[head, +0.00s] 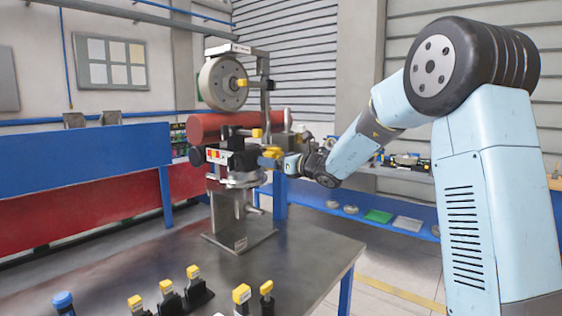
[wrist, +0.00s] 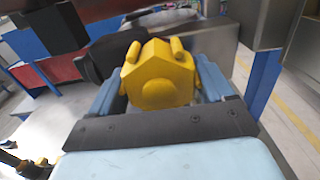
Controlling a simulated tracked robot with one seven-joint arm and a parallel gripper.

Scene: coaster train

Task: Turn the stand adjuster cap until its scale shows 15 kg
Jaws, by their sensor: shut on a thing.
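The stand (head: 240,220) is a grey metal fixture on the table, carrying a large wheel (head: 223,83) and a red cylinder (head: 215,126). My gripper (head: 280,160) reaches its right side from the right. In the wrist view a yellow faceted cap (wrist: 158,75) sits between the two blue-grey fingers of my gripper (wrist: 158,92), which are shut on it. I take it to be the adjuster cap. In the head view a yellow piece (head: 271,152) shows at my fingertips. The scale and its reading cannot be made out in either view.
Several yellow-topped black pieces (head: 168,292) and a blue-capped one (head: 63,301) stand along the table's (head: 310,265) near edge. A blue shelf (head: 385,225) with small parts is behind at right. Blue and red panels (head: 80,165) are at left. The table's right side is clear.

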